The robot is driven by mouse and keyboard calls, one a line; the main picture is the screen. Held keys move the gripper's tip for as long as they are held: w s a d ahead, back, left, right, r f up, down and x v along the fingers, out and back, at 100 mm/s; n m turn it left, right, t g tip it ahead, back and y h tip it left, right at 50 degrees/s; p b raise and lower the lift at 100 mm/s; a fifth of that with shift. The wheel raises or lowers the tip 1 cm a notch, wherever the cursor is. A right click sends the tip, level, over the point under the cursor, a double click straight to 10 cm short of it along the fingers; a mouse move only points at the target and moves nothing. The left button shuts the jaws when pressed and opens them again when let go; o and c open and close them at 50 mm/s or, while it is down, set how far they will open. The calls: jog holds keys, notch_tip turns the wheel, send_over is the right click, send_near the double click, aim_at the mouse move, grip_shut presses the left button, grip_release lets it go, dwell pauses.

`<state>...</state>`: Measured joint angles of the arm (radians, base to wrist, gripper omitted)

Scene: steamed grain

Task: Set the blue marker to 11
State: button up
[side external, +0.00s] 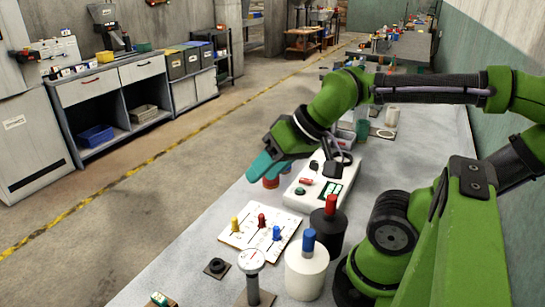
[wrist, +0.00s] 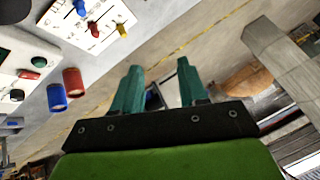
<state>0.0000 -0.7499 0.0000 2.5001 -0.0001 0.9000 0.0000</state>
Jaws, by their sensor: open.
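The blue marker (side external: 276,233) stands on a white scale board (side external: 240,240), at the right of a red marker (side external: 261,220) and a yellow marker (side external: 235,223). In the wrist view, the blue marker (wrist: 80,7) shows at the top left, with the red marker (wrist: 94,29) and yellow marker (wrist: 122,30) nearby. The scale numbers are too small to read. My gripper (side external: 256,173) is open and empty, in the air beyond the board and apart from it. Its two teal fingers (wrist: 158,88) are spread in the wrist view.
A white control box (side external: 318,190) stands behind the board. A dial gauge (side external: 251,262), a white cylinder with a blue top (side external: 305,270) and a black cylinder with a red top (side external: 328,225) stand close in front and right. A red cylinder (side external: 271,181) is near my gripper.

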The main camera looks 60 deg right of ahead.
jog(key=shift+o, duration=0.2)
jog(key=n+g+h, duration=0.1)
jog(key=g+h, duration=0.1)
jog(key=g, duration=0.5)
send_over(276, 227)
notch_tip(276, 227, down, 6)
jog(key=r, duration=0.1)
notch_tip(276, 227, down, 17)
jog(key=shift+r, duration=0.1)
grip_shut()
